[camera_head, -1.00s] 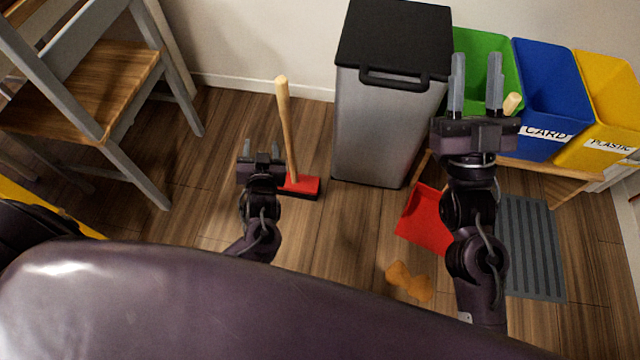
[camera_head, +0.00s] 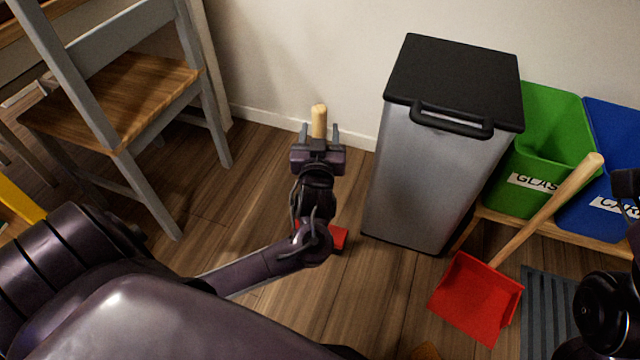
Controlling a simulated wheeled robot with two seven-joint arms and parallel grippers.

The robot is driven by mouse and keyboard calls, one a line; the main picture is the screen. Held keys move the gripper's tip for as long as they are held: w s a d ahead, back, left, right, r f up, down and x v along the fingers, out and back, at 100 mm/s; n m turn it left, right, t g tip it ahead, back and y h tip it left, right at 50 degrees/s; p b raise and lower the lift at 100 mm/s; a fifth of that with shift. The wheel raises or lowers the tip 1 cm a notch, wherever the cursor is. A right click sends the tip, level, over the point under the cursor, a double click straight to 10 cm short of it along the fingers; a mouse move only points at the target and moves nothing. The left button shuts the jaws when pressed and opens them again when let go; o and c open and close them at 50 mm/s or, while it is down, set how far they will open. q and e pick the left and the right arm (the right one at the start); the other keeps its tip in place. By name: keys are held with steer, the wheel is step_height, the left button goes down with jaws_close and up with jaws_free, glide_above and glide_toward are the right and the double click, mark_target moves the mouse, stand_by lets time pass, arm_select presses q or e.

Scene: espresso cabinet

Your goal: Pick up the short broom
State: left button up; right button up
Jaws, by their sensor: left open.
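The short broom stands upright on the wood floor, left of the trash bin. Its pale wooden handle (camera_head: 319,118) shows at the top, between the fingers of my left gripper (camera_head: 319,132). That gripper is open, with one finger to each side of the handle; whether either finger touches it I cannot tell. The rest of the handle is hidden behind my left gripper and arm. Part of the red broom head (camera_head: 338,237) shows beside my forearm. Only part of my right gripper (camera_head: 626,184) shows at the right edge, and its fingers cannot be made out.
A grey bin (camera_head: 425,165) with a black lid stands right of the broom. A red dustpan (camera_head: 475,298) with a wooden handle lies near the green (camera_head: 545,135) and blue (camera_head: 610,165) bins. A chair (camera_head: 125,100) stands at left. Floor between chair and broom is clear.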

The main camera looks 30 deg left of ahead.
arm_select(q)
steer(key=shift+x, duration=0.75)
jaws_close()
stand_by(0.8)
steer(key=shift+r, duration=0.1)
